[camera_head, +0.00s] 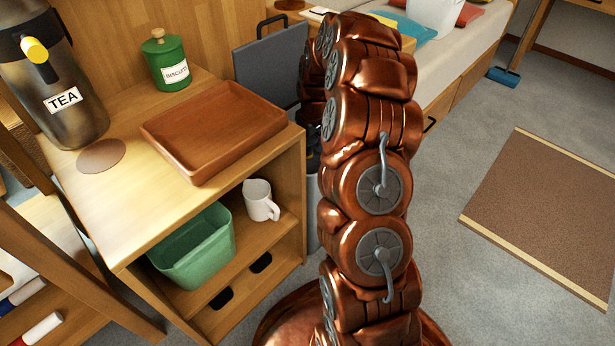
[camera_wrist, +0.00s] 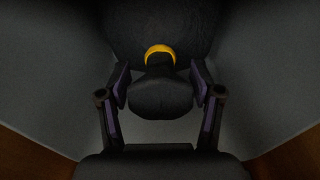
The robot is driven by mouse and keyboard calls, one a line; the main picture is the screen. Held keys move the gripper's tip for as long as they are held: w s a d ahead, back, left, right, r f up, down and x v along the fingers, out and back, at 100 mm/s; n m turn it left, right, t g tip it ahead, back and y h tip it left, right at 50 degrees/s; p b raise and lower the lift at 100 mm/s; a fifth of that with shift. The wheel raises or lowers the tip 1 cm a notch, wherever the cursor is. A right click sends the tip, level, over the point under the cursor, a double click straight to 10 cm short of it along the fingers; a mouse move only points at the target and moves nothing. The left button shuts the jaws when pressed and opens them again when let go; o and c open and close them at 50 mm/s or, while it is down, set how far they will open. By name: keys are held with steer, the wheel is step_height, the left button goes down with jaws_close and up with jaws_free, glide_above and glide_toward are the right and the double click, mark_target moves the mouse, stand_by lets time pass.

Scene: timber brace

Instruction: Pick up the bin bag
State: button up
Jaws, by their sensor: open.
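The black bin bag (camera_wrist: 165,25) shows in the wrist view, with a yellow tie (camera_wrist: 160,49) around its gathered neck and a dark bunched top (camera_wrist: 162,95) on the near side of the tie. My gripper (camera_wrist: 160,84) is open, with one finger left and one right of the bunched top. I see a dark gap on each side, and contact cannot be made out in the dim light. In the head view my copper arm hides the gripper and most or all of the bag.
Grey walls surround the bag in the wrist view. In the head view, a wooden shelf unit (camera_head: 110,215) with a brown tray (camera_head: 215,127), a green tin (camera_head: 167,62) and a tea urn (camera_head: 62,85) stands left of my arm. A grey-blue panel (camera_head: 270,70) stands behind. Carpet at right is open around a brown mat (camera_head: 550,210).

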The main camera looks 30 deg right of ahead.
jaws_close()
stand_by(0.5)
